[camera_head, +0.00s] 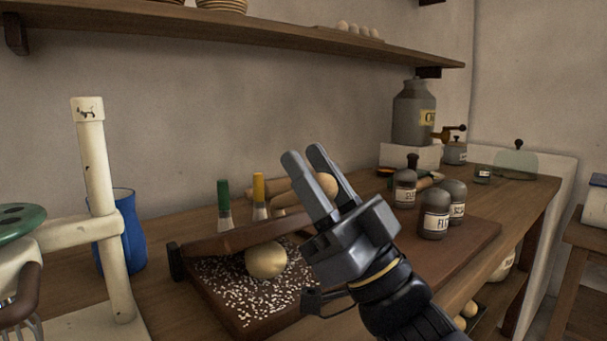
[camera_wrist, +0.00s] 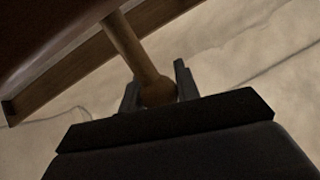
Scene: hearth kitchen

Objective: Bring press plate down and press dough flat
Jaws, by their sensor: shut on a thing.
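A pale ball of dough (camera_head: 266,260) sits on a dark, flour-speckled board (camera_head: 232,296). The brown press plate (camera_head: 222,243) stands tilted up behind the dough, clear of its top. A light wooden handle with a round knob (camera_head: 327,184) extends from the plate's side. My gripper (camera_head: 304,154) points up and left, its fingers around the knob end. In the wrist view, the handle (camera_wrist: 142,50) comes down to its knob between the two fingers of my gripper (camera_wrist: 155,84), which is shut on it. The dough is hidden in the wrist view.
A blue jug (camera_head: 124,232) is on the left. Grey labelled jars (camera_head: 434,213) stand close to the right of my gripper. A shelf (camera_head: 240,27) runs overhead.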

